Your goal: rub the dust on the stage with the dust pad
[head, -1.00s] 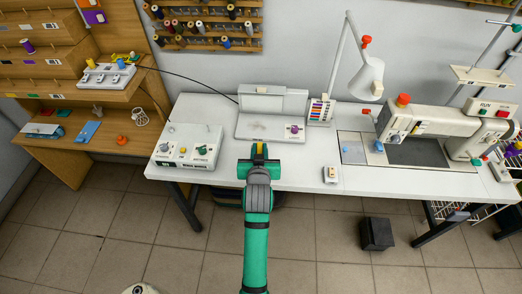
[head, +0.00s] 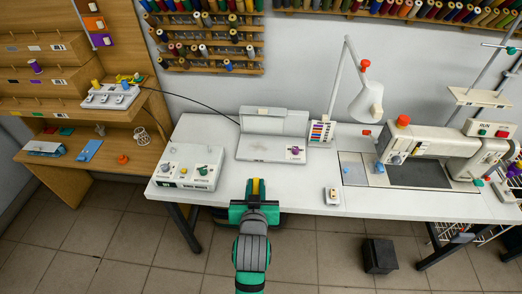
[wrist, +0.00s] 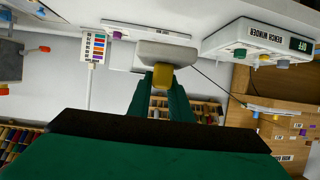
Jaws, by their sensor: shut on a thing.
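The stage is the flat bed of a light grey machine (head: 272,148) on the white table, with its lid raised behind and a purple latch knob (head: 295,151) at right. I cannot make out dust on it clearly at this size. My gripper (head: 256,188) is at the table's front edge, in front of the stage and apart from it. In the wrist view my gripper (wrist: 162,85) is shut on the yellow grip of the dust pad (wrist: 168,52), a pale grey block beyond the fingertips. The pad's underside is hidden.
A bench winder box (head: 187,168) stands left of the stage. A card of coloured strips (head: 321,132) and a lamp (head: 366,100) stand right of it. A small white switch box (head: 332,195) lies near the front edge; a sewing machine (head: 430,150) is farther right.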

